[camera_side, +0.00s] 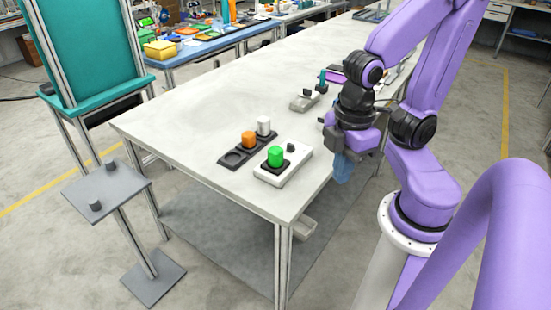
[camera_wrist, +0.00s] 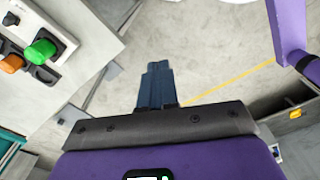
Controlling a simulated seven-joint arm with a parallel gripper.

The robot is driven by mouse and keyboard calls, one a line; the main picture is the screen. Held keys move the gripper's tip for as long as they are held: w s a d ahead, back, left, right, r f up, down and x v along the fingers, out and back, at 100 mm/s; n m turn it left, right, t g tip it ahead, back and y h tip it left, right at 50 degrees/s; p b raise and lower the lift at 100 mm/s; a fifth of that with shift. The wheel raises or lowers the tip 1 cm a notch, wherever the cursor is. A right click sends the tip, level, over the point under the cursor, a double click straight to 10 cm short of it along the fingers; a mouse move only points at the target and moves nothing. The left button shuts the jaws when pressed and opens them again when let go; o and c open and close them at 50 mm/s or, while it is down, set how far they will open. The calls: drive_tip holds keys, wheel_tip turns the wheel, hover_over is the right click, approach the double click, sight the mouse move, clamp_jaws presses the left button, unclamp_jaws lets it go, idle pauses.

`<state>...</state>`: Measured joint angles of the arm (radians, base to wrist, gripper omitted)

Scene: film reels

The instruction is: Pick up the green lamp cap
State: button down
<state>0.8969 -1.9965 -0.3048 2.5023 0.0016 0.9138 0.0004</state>
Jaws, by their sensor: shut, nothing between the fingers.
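The green lamp cap (camera_side: 275,156) stands upright on a white box with a dark base (camera_side: 284,173), near the front right part of the white table. It also shows at the upper left of the wrist view (camera_wrist: 40,51). My gripper (camera_side: 343,168) hangs pointing down at the table's right edge, to the right of the cap and apart from it. In the wrist view my gripper's blue fingers (camera_wrist: 158,68) are together with nothing between them, and the floor lies beyond them.
An orange cap (camera_side: 249,139) and a white cap (camera_side: 264,126) stand in a dark tray (camera_side: 231,158) with an empty round slot, left of the white box. A grey device (camera_side: 304,102) sits farther back. The table's front left area (camera_side: 170,125) is clear.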

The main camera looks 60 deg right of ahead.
drive_tip(key=c, duration=1.8)
unclamp_jaws()
drive_tip(key=o, duration=1.4)
drive_tip(key=shift+o, duration=0.2)
drive_tip(key=n+t+h, duration=0.7)
drive_tip(key=n+h, duration=0.5)
approach(275, 156)
drive_tip(key=x, duration=0.7)
drive_tip(key=shift+w+d, duration=0.1)
drive_tip(key=shift+w, duration=0.3)
drive_tip(key=x, duration=0.4)
drive_tip(key=shift+s+d+f, duration=0.15)
drive_tip(key=shift+s+d, duration=0.1)
drive_tip(key=shift+w+d+f, duration=0.15)
drive_tip(key=shift+w+d, duration=0.15)
drive_tip(key=shift+d, duration=0.05)
